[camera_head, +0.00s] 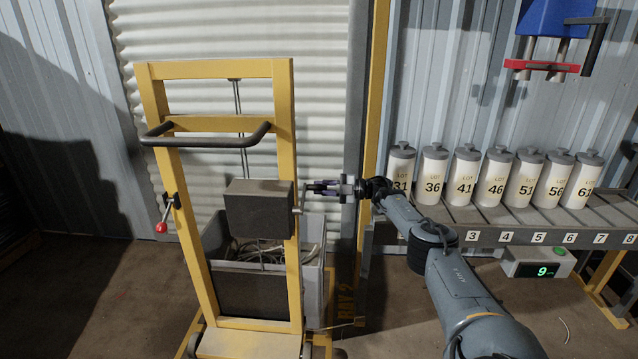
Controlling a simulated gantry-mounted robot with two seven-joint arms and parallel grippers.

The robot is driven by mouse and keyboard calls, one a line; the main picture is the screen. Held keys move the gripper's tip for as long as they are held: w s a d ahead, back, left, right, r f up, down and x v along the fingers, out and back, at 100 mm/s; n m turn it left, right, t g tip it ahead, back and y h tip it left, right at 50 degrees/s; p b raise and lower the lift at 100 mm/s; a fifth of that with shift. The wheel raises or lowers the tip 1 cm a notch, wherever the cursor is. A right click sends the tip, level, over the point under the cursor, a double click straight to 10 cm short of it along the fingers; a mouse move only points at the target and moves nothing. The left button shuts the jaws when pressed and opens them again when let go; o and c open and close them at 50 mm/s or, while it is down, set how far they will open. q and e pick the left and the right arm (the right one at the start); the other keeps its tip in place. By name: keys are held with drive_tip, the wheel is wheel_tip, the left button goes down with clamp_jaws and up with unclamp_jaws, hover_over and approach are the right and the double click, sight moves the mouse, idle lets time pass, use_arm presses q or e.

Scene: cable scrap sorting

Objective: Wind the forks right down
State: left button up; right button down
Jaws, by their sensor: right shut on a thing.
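A yellow hand stacker (285,130) stands upright at centre left, with a dark winch box (258,209) between its posts. A thin crank (298,211) sticks out at the right side of the box. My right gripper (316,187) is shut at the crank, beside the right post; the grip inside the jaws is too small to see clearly. A grey crate (317,278) with loose cables shows behind the posts, low down. The forks are hidden behind the stacker's frame and the crate. My left gripper is not in view.
A red-knobbed lever (161,228) sits on the left post, below a black push handle (205,141). At right, several white lot canisters (433,176) stand on a numbered shelf (480,218), above a green display (540,269). The floor at left is clear.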

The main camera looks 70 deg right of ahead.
drive_tip(key=shift+s+a+r+n+p, duration=0.15)
drive_tip(key=shift+a+r+n+p, duration=0.75)
drive_tip(key=shift+p, duration=1.15)
drive_tip(key=shift+s+a+r+n+p, duration=0.15)
drive_tip(key=shift+r+n+p, duration=0.5)
drive_tip(key=shift+n+p, duration=1.05)
drive_tip(key=shift+s+a+r+n+p, duration=0.1)
drive_tip(key=shift+a+r+n+p, duration=0.6)
drive_tip(key=shift+p, duration=1.7)
drive_tip(key=shift+d, duration=0.1)
drive_tip(key=c, duration=1.4)
unclamp_jaws()
drive_tip(key=o, duration=0.4)
drive_tip(key=shift+s, duration=0.15)
drive_tip(key=p+v, duration=0.1)
drive_tip(key=v, duration=0.9)
drive_tip(key=shift+s+d, duration=0.1)
drive_tip(key=shift+s, duration=0.2)
